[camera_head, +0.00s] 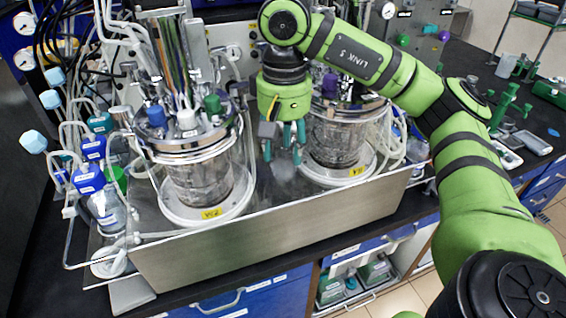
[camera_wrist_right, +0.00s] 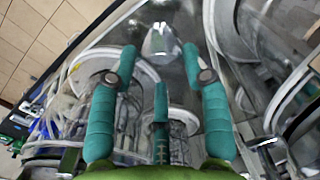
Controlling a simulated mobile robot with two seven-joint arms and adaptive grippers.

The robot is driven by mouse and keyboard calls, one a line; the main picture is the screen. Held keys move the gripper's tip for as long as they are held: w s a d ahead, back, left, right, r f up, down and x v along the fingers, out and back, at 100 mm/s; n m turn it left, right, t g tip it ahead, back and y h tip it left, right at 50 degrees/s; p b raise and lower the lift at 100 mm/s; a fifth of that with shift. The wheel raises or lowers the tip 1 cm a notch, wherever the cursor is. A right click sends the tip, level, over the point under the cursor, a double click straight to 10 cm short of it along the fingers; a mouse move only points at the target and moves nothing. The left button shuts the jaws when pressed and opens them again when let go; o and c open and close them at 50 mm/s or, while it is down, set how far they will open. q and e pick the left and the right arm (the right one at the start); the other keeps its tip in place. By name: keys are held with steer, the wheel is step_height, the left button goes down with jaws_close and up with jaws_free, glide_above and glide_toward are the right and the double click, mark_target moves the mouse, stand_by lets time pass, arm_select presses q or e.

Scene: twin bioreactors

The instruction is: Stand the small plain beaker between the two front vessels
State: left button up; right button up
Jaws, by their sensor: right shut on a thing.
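My right gripper (camera_head: 284,145) has green-teal fingers and hangs down between the two front vessels. The left vessel (camera_head: 203,183) and right vessel (camera_head: 335,146) are glass with metal lids, each on a round white base. The small clear beaker (camera_head: 284,171) shows only faintly below the fingertips. In the right wrist view the beaker (camera_wrist_right: 161,42) is between the fingertips of the right gripper (camera_wrist_right: 160,55), which is shut on it. I cannot tell whether the beaker touches the metal deck. My left gripper is not in view.
The vessels stand in a steel tray (camera_head: 270,240) with a raised front wall. Tubes and blue-capped bottles (camera_head: 90,180) crowd the left side. White tubing (camera_head: 392,140) loops beside the right vessel. The gap between the vessels is narrow.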

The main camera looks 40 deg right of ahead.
mark_target(283, 162)
step_height(283, 162, down, 4)
steer(key=shift+w+r+p, duration=0.1)
steer(key=shift+r+p, duration=0.15)
steer(key=shift+p, duration=0.1)
steer(key=shift+f, duration=0.45)
steer(key=o, duration=1.3)
steer(key=shift+c, duration=0.2)
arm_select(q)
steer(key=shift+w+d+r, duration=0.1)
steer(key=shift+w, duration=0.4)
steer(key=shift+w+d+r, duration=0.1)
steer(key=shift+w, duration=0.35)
